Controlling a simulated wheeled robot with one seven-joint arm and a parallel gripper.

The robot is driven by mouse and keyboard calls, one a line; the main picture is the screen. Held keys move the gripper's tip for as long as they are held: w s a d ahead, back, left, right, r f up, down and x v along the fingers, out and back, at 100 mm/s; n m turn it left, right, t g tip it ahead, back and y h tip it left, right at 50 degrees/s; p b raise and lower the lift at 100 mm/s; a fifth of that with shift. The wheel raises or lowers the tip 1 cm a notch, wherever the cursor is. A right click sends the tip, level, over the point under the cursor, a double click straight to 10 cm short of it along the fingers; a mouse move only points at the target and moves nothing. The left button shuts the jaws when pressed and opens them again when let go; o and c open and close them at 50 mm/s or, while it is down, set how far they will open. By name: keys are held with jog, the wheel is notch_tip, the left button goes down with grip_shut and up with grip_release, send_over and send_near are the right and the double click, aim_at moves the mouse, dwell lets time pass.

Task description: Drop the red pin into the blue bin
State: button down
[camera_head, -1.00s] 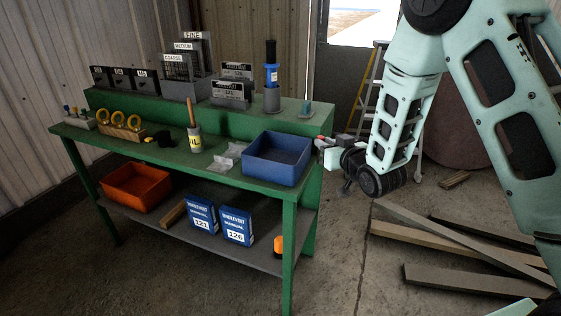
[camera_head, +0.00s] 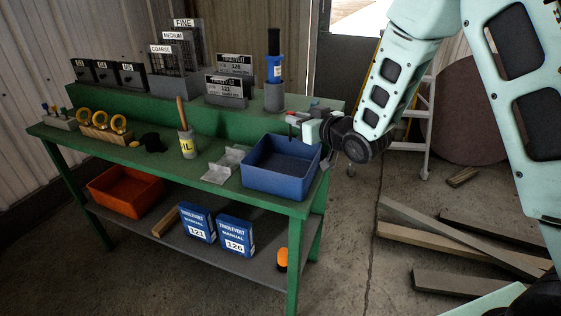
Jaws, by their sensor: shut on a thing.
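The blue bin (camera_head: 281,183) is an open box on the right end of the green bench top, and it looks empty. My gripper (camera_head: 297,120) reaches in from the right, just above the bin's back right part.
An orange bin (camera_head: 127,190) and blue manuals (camera_head: 234,235) sit below. Planks (camera_head: 455,242) lie on the floor.

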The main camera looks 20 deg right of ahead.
notch_tip(320, 180, down, 10)
jog(key=w+b, duration=0.1)
jog(key=b, duration=0.3)
jog(key=shift+r, duration=0.2)
jog(key=c, duration=1.3)
grip_release()
jog(key=shift+o, duration=0.2)
jog(key=p+v, duration=1.2)
jog(key=v, duration=0.5)
jog(key=shift+s+p, duration=0.15)
jog(key=shift+p, duration=0.15)
